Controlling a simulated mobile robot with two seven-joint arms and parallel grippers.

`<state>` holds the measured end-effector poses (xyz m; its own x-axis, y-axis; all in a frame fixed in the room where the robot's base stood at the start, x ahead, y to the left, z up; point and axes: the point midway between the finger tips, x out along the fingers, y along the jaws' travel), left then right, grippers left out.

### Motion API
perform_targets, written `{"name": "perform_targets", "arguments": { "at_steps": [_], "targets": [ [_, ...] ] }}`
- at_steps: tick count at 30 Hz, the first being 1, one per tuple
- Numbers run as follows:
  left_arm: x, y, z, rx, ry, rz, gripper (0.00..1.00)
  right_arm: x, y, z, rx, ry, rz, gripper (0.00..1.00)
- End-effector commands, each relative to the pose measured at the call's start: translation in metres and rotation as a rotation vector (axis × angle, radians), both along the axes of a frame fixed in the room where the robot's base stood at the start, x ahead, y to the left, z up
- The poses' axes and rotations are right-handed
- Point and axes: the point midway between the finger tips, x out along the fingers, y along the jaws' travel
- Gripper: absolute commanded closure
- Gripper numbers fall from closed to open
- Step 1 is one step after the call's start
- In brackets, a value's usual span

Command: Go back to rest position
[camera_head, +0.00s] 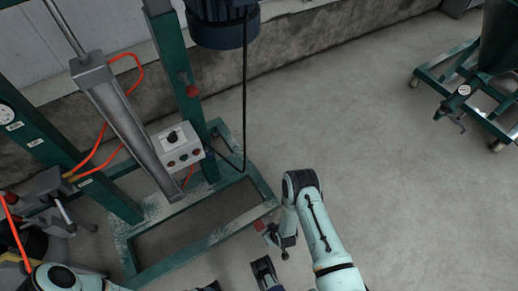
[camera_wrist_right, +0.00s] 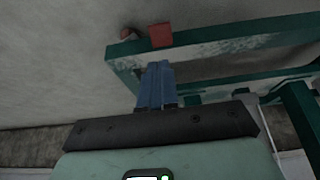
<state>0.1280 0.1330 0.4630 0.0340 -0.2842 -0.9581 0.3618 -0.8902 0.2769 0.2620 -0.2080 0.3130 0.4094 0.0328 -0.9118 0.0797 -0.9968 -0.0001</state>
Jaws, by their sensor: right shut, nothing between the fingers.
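My right gripper (camera_wrist_right: 157,66) shows in the right wrist view with its blue fingers together and nothing between them. In the head view my right arm (camera_head: 318,225) comes up from the bottom, bends and folds back down beside the right corner of the frame. My left arm (camera_head: 65,280) shows only in part at the bottom left, and I cannot make out its gripper. Dark blue parts at the bottom edge are cut off.
The green machine frame (camera_head: 205,243) stands on the floor at the left, with a control box (camera_head: 180,147), a slanted grey cylinder (camera_head: 122,120) and orange hoses. A blue motor (camera_head: 222,25) is above. A green wheeled stand (camera_head: 478,85) is at the upper right. The floor between is clear.

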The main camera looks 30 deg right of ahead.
Motion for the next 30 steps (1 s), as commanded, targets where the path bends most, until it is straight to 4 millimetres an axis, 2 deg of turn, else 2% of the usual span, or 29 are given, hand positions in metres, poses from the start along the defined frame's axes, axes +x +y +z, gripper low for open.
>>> {"name": "perform_targets", "arguments": {
  "at_steps": [5,8,11,14,18,21,25,27,30],
  "targets": [
    [0.0,0.0,0.0,0.0,-0.001,0.0,0.22,0.0,0.0,0.0,0.0,0.001,-0.001,1.0],
    [-0.001,0.0,0.009,-0.001,0.002,-0.001,0.22,-0.005,0.002,0.013,0.016,0.02,-0.017,1.0],
    [-0.005,-0.002,0.031,-0.006,0.015,-0.006,0.22,-0.023,0.011,0.05,0.064,0.083,-0.067,1.0],
    [-0.01,-0.003,0.063,-0.013,0.036,-0.013,0.22,-0.052,0.026,0.106,0.14,0.19,-0.143,1.0],
    [-0.016,-0.006,0.103,-0.025,0.073,-0.027,0.22,-0.096,0.052,0.19,0.246,0.359,-0.247,1.0],
    [-0.016,-0.008,0.125,-0.032,0.09,-0.034,0.22,-0.12,0.067,0.24,0.3,0.454,-0.301,1.0],
    [-0.015,-0.009,0.142,-0.037,0.105,-0.04,0.22,-0.139,0.079,0.282,0.341,0.535,-0.34,1.0],
    [-0.015,-0.009,0.146,-0.038,0.109,-0.041,0.22,-0.146,0.083,0.293,0.352,0.56,-0.349,1.0],
    [-0.015,-0.009,0.146,-0.038,0.112,-0.042,0.22,-0.15,0.084,0.297,0.357,0.574,-0.356,1.0]
  ]
}}
